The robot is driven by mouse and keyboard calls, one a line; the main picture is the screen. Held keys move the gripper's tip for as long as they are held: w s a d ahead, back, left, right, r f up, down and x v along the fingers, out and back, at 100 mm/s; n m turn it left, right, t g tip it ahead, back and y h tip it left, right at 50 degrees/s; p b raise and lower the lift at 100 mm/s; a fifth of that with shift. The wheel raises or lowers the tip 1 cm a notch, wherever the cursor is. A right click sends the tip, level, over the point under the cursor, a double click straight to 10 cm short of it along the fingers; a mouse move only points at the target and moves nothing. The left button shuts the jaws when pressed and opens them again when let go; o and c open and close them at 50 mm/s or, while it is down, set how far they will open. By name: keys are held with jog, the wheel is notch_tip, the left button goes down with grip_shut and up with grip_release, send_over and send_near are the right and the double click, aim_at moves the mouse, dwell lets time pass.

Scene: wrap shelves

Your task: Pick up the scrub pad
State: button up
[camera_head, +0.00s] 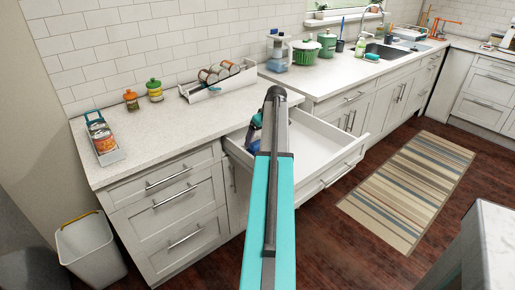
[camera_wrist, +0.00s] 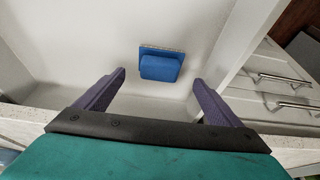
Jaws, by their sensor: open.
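The scrub pad (camera_wrist: 160,66) is blue with a thin, speckled greyish layer along its far edge. In the wrist view it lies inside a white open drawer (camera_head: 315,150). My gripper (camera_wrist: 158,79) is open, its two purple fingers spread apart. The pad appears between and slightly beyond the fingertips, with gaps on both sides, and nothing is held. In the head view my arm crosses the drawer and hides part of its inside. I cannot make out the pad there.
The drawer front (camera_head: 340,172) sticks out from the cabinet. On the counter stand a rack of jars (camera_head: 218,79), a green colander (camera_head: 305,52) and a blue bottle (camera_head: 279,45). A bin (camera_head: 91,252) is at lower left. A striped rug (camera_head: 410,190) lies on open floor.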

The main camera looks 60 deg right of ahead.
aim_at(257, 142)
jog(key=shift+f, duration=0.1)
dwell(0.3)
jog(key=shift+p+x, duration=0.55)
jog(key=shift+x, duration=2.05)
jog(key=shift+d, duration=0.1)
jog(key=c, duration=1.2)
jog(key=shift+c, duration=0.2)
jog(key=shift+r+b, duration=0.65)
jog(key=shift+r, duration=4.4)
